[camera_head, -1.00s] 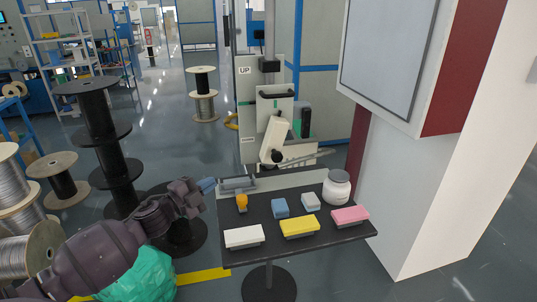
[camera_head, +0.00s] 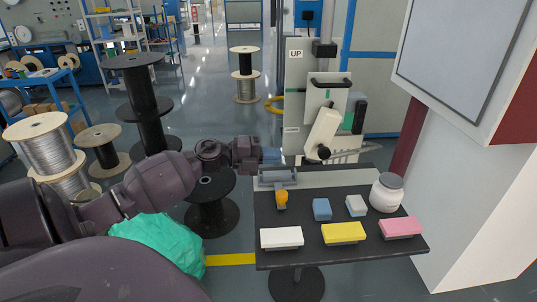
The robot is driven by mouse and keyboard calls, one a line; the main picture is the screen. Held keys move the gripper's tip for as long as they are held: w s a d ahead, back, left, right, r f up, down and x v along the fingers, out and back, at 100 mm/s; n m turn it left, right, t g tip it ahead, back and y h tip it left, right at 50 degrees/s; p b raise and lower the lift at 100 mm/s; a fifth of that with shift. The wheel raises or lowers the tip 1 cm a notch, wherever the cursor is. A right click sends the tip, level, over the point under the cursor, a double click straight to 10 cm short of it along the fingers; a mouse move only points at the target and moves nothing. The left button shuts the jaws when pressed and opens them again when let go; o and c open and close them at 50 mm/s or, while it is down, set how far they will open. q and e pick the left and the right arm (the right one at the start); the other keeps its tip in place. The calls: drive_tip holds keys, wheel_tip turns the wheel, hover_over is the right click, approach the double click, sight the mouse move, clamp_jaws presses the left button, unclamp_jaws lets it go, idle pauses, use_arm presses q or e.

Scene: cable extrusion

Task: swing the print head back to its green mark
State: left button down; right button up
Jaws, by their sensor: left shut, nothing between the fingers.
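The print head (camera_head: 322,132) is a cream arm on the pale upright machine (camera_head: 296,112). It is tilted, its top leaning right, with a dark round knob at its lower end. A green strip (camera_head: 347,121) shows just right of its upper part, and a small green patch (camera_head: 328,93) shows above it. I cannot tell which is the mark. My left gripper (camera_head: 274,155) comes in from the left with its bluish fingers shut and empty. It appears left of the knob, above the table's back edge, apart from the head. My right gripper is out of view.
The black table (camera_head: 290,222) holds a grey tray (camera_head: 278,177), an orange-topped item (camera_head: 281,199), several coloured blocks and a white jar (camera_head: 387,192). A white cabinet (camera_head: 460,60) overhangs at right. Cable spools (camera_head: 140,100) and a green bag (camera_head: 160,240) are at left.

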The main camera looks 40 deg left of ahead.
sight(321, 158)
use_arm(q)
drive_tip(key=r+x, duration=0.1)
drive_tip(key=x, duration=0.9)
drive_tip(key=shift+f, duration=0.5)
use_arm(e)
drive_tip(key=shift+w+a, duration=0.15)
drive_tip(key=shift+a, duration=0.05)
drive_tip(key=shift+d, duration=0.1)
use_arm(q)
drive_tip(key=t+b, duration=0.1)
drive_tip(key=w+d+f+t+h+b, duration=0.1)
drive_tip(key=b, duration=0.3)
drive_tip(key=shift+w+d+f+t+h, duration=0.15)
drive_tip(key=shift+w+f+t+h, duration=0.15)
drive_tip(key=shift+w+f+t, duration=0.1)
drive_tip(key=shift+r, duration=0.2)
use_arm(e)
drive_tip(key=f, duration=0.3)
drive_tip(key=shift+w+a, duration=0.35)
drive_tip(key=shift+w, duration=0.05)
